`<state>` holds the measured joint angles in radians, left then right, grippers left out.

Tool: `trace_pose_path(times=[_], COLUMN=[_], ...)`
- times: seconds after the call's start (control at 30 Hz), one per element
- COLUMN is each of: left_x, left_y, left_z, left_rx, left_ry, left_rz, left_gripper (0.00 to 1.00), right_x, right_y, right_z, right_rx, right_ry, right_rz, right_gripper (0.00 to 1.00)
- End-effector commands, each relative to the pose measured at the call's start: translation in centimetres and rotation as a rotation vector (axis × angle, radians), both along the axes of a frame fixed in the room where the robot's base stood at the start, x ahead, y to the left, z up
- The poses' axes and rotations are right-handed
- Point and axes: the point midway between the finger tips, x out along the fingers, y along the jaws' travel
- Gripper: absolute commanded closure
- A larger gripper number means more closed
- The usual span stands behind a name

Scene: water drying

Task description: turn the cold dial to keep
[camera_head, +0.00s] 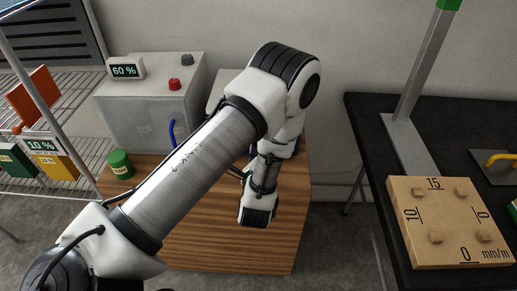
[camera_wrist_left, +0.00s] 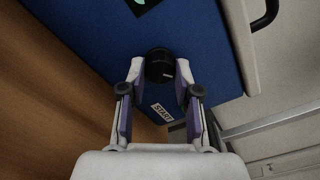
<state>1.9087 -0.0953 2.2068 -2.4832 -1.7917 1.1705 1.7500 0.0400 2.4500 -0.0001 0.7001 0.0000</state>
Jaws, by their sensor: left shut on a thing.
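In the left wrist view a round black dial (camera_wrist_left: 160,66) sits on a blue panel (camera_wrist_left: 205,45). My left gripper (camera_wrist_left: 161,75) has its two fingers on either side of the dial and is shut on it. A white label reading "START" (camera_wrist_left: 162,112) is on the panel, between the fingers and nearer the wrist. I see no readable "keep" mark, and the dial's pointer is not clear. In the head view my left arm hides the dial and the gripper's fingertips. My right gripper is in neither view.
A box with a "60 %" display (camera_head: 124,70) and red knob (camera_head: 174,84) stands at the back left. A green-topped jar (camera_head: 119,160) stands on the wooden surface (camera_head: 210,240). A wire rack (camera_head: 75,105) is at left, and a black table (camera_head: 365,115) with a wooden board (camera_head: 445,220) at right.

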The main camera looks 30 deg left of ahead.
Motion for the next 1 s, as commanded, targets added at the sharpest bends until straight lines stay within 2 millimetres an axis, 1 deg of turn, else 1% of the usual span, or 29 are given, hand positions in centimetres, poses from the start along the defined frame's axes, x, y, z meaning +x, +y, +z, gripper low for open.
trace_pose_path(times=[0.03,0.6,0.8,1.0], left_x=[0.0,0.0,0.0,0.0], left_y=[0.0,-0.1,0.0,0.0], left_z=[-0.3,-0.3,-0.2,-0.1], left_rx=[-0.037,-0.491,-0.62,-0.705], left_ry=[-0.022,-0.301,-0.38,-0.431], left_rz=[-0.001,-0.001,-0.001,-0.001], left_gripper=[1.0,1.0,1.0,1.0], right_x=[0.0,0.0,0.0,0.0], right_y=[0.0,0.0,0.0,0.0], right_z=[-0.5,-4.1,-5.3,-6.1], right_rx=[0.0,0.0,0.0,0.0], right_ry=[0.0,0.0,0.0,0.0], right_rz=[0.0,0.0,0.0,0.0], right_gripper=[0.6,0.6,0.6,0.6])
